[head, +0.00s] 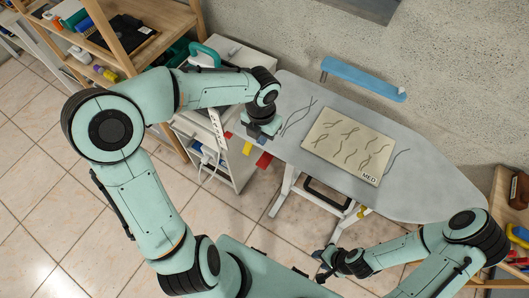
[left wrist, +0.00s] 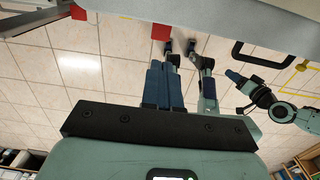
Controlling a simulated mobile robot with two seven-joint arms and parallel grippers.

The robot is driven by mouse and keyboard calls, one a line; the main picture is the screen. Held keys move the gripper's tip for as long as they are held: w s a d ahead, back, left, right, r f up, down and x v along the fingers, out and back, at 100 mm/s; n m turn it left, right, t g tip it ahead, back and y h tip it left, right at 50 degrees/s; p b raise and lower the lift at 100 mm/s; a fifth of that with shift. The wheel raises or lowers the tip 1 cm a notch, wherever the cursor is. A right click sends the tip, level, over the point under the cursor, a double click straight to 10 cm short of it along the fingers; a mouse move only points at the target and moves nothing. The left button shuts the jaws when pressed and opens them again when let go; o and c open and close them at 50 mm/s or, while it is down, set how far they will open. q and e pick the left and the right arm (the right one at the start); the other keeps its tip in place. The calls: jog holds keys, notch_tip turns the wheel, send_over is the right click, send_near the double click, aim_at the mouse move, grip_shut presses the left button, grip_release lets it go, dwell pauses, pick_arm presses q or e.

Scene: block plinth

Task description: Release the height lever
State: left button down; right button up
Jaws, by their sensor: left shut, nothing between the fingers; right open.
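The grey board (head: 420,180) is a long table top with a rounded right end, on white legs. A red tab (head: 265,160) sticks out below its front left edge and also shows in the left wrist view (left wrist: 161,32). I cannot tell for certain which part is the height lever. A black loop (head: 327,195) shows among the legs under the board. My left gripper (head: 258,135) is shut and empty, close to the board's left edge, just above the red tab; contact cannot be told. My right gripper (head: 322,264) is open and empty, low in front of the board.
A beige sheet marked MED (head: 348,146) lies on the board. A blue strip (head: 363,78) is behind it by the wall. A white cabinet (head: 235,165) stands close at the left, a wooden shelf (head: 120,50) beyond. A wooden rack (head: 505,195) is at the right. Tiled floor in front is clear.

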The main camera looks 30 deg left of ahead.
aim_at(262, 163)
pick_arm(q)
jog(key=shift+s, duration=0.15)
pick_arm(e)
jog(key=shift+s, duration=0.15)
pick_arm(q)
notch_tip(262, 163, down, 14)
jog(key=b, duration=0.3)
pick_arm(e)
jog(key=s+f, duration=0.1)
jog(key=f, duration=0.1)
jog(key=s+f, duration=0.2)
jog(key=shift+f, duration=0.2)
